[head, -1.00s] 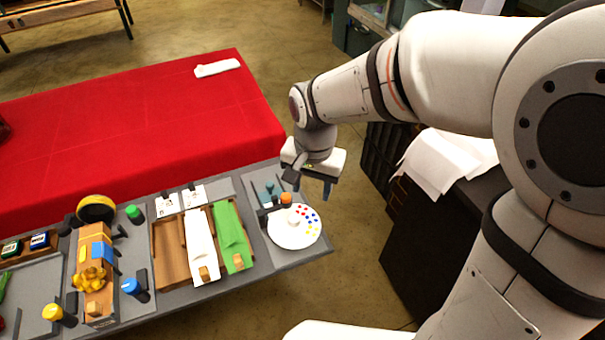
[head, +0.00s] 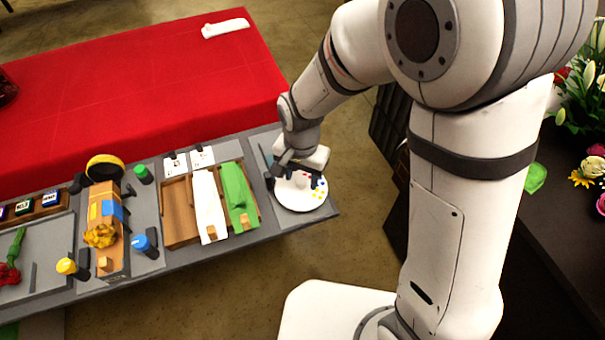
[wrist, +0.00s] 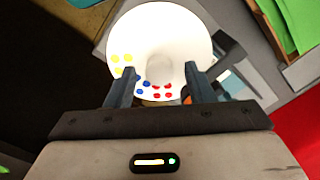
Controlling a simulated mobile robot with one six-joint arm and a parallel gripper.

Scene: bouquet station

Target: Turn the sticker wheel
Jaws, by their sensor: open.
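The sticker wheel (head: 288,201) is a white disc with red, blue and yellow dots at the right end of the grey station. In the wrist view the wheel (wrist: 190,28) fills the top middle, with a pale raised knob (wrist: 159,68) at its centre. My gripper (head: 296,184) is over the wheel. In the wrist view my gripper (wrist: 161,72) is open, with one dark finger on each side of the knob. I cannot tell whether the fingers touch the knob or the disc. In the head view my gripper hides the wheel's far part.
Left of the wheel are a wooden tray (head: 180,213) with green and white wraps, a blue-capped bottle (head: 141,243) and a green-capped bottle (head: 143,174). A red-covered table (head: 140,90) lies behind. Flowers (head: 585,100) stand on a dark table at right.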

